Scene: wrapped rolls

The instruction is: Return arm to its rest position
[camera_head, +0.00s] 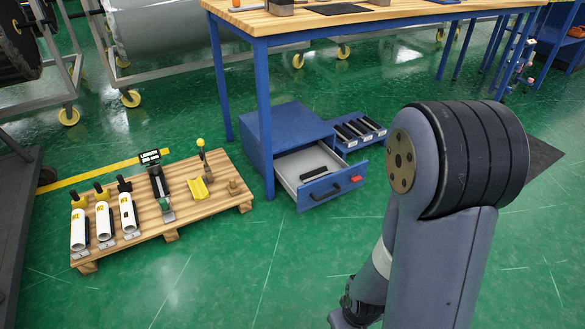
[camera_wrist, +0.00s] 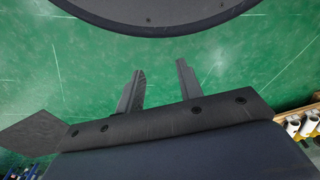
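My gripper (camera_wrist: 160,68) shows in the wrist view with its two dark fingers spread apart. Nothing is between them but the green floor, so it is open and empty. In the head view my arm is folded at the right, and its large joint and link fill much of that side. The gripper's fingers cannot be made out in the head view. A dark rounded edge, which looks like part of my own body, lies just ahead of the fingertips in the wrist view.
A wooden pallet (camera_head: 150,237) with white rolls (camera_head: 104,220) and a yellow holder (camera_head: 198,189) stands at the left. A blue cabinet (camera_head: 283,128) has its drawer (camera_head: 338,189) pulled out, with a black item (camera_head: 313,173) inside. A workbench (camera_head: 330,20) stands behind. Floor in front is clear.

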